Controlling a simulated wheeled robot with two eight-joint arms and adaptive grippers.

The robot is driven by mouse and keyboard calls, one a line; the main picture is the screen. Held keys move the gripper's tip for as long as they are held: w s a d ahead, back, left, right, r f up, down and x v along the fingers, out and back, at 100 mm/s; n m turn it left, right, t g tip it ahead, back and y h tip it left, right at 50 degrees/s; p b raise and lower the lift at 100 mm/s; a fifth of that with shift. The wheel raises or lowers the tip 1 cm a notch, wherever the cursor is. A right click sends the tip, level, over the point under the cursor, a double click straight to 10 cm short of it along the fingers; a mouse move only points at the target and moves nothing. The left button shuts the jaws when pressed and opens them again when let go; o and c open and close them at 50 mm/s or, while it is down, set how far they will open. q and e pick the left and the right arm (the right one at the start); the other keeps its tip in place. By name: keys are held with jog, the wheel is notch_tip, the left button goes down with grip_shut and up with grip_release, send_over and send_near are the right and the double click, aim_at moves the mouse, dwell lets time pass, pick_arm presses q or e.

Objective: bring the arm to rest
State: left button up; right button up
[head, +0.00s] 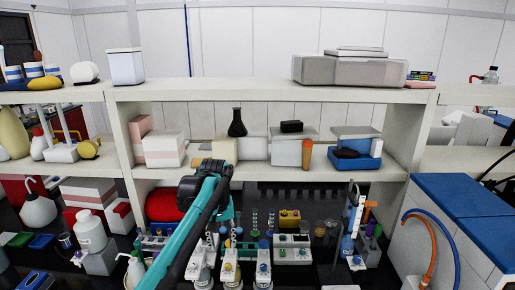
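My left arm, teal and black, rises from the bottom of the head view and bends over just under the middle shelf. My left gripper (228,222) is at its far end, partly hidden behind my own arm and small in the picture. I cannot make out its fingertips or anything between them. It is above the crowded bench, beside several small bottles and tools. My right gripper is not in view.
White-bodied instruments (292,249) and a yellow box (290,217) crowd the bench. A blue-topped cabinet (465,215) with hoses stands right. A white bottle (90,232) stands left.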

pick_arm(q)
jog(key=s+a+f+m+t+b, duration=0.1)
jog(key=s+a+f+t+b, duration=0.1)
jog(key=s+f+b, duration=0.4)
jog(key=s+a+f+m+t+b, duration=0.1)
jog(key=s+a+f+t+b, duration=0.2)
jog(key=s+f+b, duration=0.4)
jog(key=s+f, duration=0.4)
jog(key=s, duration=0.2)
jog(key=s+f+t, duration=0.1)
jog(key=s+f, duration=0.2)
jog(key=s, duration=0.4)
jog(key=shift+s+a+f+m+t, duration=0.15)
jog(key=shift+s+f+m+t, duration=0.15)
jog(key=shift+f, duration=0.1)
